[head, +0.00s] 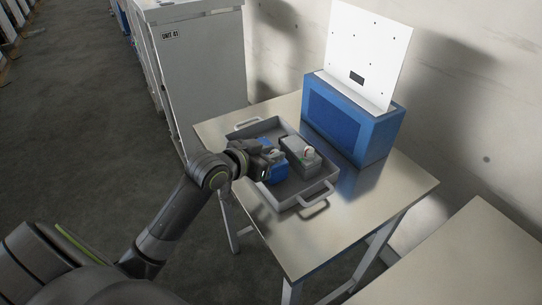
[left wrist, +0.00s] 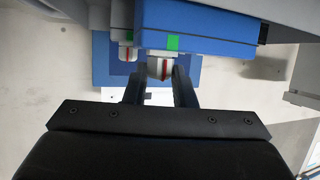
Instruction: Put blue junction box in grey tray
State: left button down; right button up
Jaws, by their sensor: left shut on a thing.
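The blue junction box (head: 276,173) is within the walls of the grey tray (head: 287,203) in the head view, at its left side. I cannot tell whether it rests on the tray floor. In the left wrist view the blue junction box (left wrist: 205,28) has a green patch and a white knob with a red stripe. My left gripper (head: 268,157) is shut on this knob; its fingers also show in the left wrist view (left wrist: 160,80). The gripper hides part of the box. My right gripper is not in view.
A grey box (head: 298,153) with a white knob stands in the tray, close right of the blue one. A blue dispenser (head: 345,125) with a white panel (head: 366,50) stands at the table's back. The steel table (head: 375,205) is bare at front right. A grey cabinet (head: 205,70) stands behind.

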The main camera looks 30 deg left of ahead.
pick_arm(q)
jog(key=shift+s+f, duration=0.1)
jog(key=shift+f, duration=0.3)
jog(key=c, duration=1.6)
grip_release()
jog(key=shift+f, duration=0.2)
jog(key=shift+c, duration=0.2)
jog(key=o, duration=0.4)
jog(key=shift+o, duration=0.2)
jog(key=shift+r, duration=0.25)
jog(key=shift+s+a, duration=0.15)
jog(key=shift+s, duration=0.15)
jog(key=v, duration=1.1)
